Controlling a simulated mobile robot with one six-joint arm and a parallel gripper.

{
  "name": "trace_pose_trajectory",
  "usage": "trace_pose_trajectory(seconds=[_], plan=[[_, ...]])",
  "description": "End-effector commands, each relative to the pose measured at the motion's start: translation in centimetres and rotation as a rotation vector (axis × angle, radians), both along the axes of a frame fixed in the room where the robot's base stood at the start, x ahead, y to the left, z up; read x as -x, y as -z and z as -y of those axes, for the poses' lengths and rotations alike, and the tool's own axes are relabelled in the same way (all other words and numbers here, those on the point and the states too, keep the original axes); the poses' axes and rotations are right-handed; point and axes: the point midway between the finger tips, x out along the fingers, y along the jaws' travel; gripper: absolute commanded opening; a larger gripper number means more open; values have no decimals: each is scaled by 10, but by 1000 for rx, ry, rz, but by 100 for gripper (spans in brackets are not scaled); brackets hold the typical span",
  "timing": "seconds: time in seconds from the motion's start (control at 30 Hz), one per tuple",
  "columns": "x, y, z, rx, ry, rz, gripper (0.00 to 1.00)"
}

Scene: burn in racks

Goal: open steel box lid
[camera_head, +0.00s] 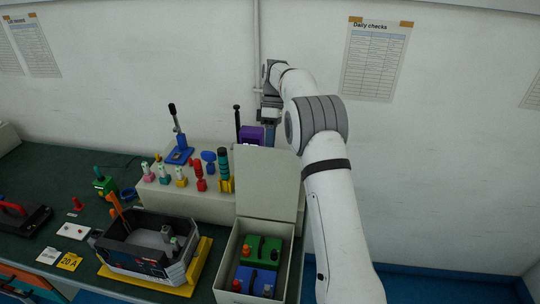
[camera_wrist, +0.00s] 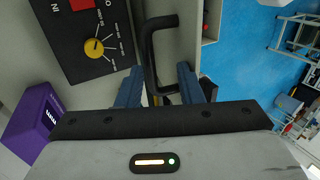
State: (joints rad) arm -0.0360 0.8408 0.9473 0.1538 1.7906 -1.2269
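The steel box (camera_head: 226,270) is a pale grey box at the front of the bench in the head view. Its lid (camera_head: 268,183) stands raised at the back edge, inner face toward the camera. My gripper (camera_head: 270,130) is just behind the lid's top edge, its fingers largely hidden there. In the wrist view, my gripper's two fingers (camera_wrist: 160,88) are spread apart, with the lower part of a black bar handle (camera_wrist: 151,60) between them. The handle appears to sit on the lid's outer side; whether a finger touches it I cannot tell.
Green (camera_head: 262,249) and blue (camera_head: 256,281) modules lie inside the box. A purple block (camera_head: 252,134) is close to my gripper. A dark panel with a yellow knob (camera_wrist: 94,47) is beside the handle. A grey tray (camera_head: 150,258) and several coloured plugs stand left of the box.

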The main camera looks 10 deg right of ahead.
Motion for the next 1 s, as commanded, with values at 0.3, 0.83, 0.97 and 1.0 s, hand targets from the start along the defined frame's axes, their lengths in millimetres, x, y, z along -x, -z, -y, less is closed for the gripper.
trace_pose_trajectory(seconds=[0.3, 0.83, 0.97, 1.0], plan=[[-11, -25, 5, 0, 1, -1, 34], [-7, -34, 6, 13, 25, 12, 18], [7, -48, 9, 49, 98, 47, 7], [15, -53, 10, 65, 133, 65, 4]])
